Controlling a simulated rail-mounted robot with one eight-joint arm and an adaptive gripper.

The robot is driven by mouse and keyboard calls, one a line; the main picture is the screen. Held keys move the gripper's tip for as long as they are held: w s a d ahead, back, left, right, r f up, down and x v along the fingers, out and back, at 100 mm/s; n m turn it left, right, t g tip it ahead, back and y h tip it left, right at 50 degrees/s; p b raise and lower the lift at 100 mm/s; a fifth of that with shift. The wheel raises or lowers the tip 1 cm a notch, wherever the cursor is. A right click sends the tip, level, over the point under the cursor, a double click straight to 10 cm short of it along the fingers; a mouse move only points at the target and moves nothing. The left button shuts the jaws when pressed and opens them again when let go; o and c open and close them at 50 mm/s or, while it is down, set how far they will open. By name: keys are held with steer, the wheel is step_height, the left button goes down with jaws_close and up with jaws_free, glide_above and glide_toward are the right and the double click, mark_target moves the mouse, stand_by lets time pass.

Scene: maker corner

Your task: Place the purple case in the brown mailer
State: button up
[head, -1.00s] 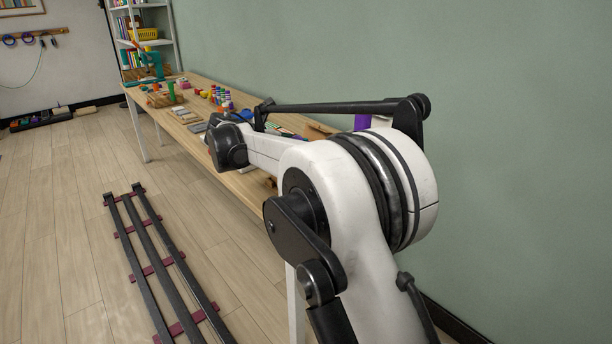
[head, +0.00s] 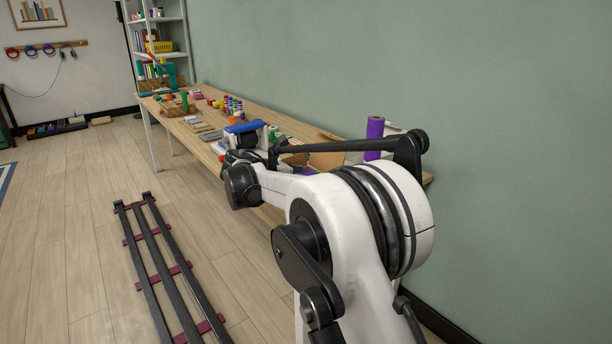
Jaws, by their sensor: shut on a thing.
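The brown mailer (head: 326,158) stands open on the right part of the table, partly hidden behind my arm's black bar. A small purple patch (head: 306,171) shows between that bar and my white arm, at the mailer's near side. It may be the purple case, but too little shows to tell, or to tell whether it is inside the mailer or held. My gripper's end of the arm reaches over the table left of the mailer. The fingers are hidden behind my arm links, so their grip does not show.
An upright purple roll (head: 375,133) stands right of the mailer near the wall. Several small bottles (head: 234,106) and flat packs fill the long wooden table (head: 282,118). A dark rail frame (head: 165,260) lies on the floor at left. The floor around it is clear.

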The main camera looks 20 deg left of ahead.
steer(key=shift+f, duration=0.5)
steer(key=o, duration=0.9)
steer(key=shift+r, duration=0.55)
steer(key=p+v, duration=0.3)
steer(key=v, duration=0.9)
steer(key=shift+w+r, duration=0.1)
steer(key=shift+r, duration=0.1)
